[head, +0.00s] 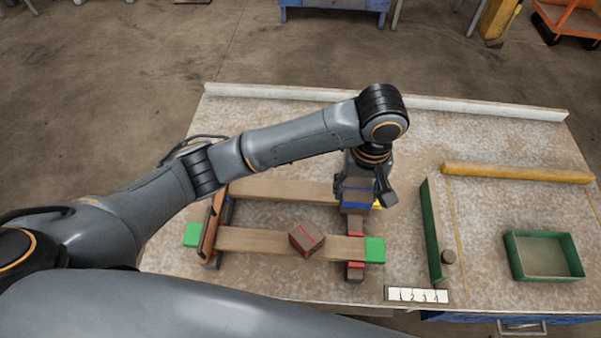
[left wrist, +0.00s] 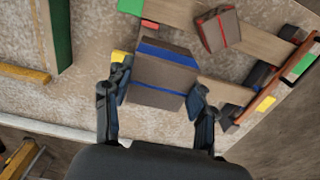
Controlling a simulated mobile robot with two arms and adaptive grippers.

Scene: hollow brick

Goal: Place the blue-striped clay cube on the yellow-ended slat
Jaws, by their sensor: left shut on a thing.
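The blue-striped clay cube (head: 357,196) is brown-grey with blue bands. My left gripper (head: 365,188) is shut on it, with a finger on either side in the left wrist view (left wrist: 157,100). The cube (left wrist: 158,76) is over the right end of the yellow-ended slat (head: 285,189). One yellow end (left wrist: 118,57) peeks out beside the cube, and the other (left wrist: 265,103) shows farther right in the wrist view. I cannot tell whether the cube touches the slat. My right gripper is not in view.
A red-striped cube (head: 306,237) sits on the parallel green-ended slat (head: 255,240), in front.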

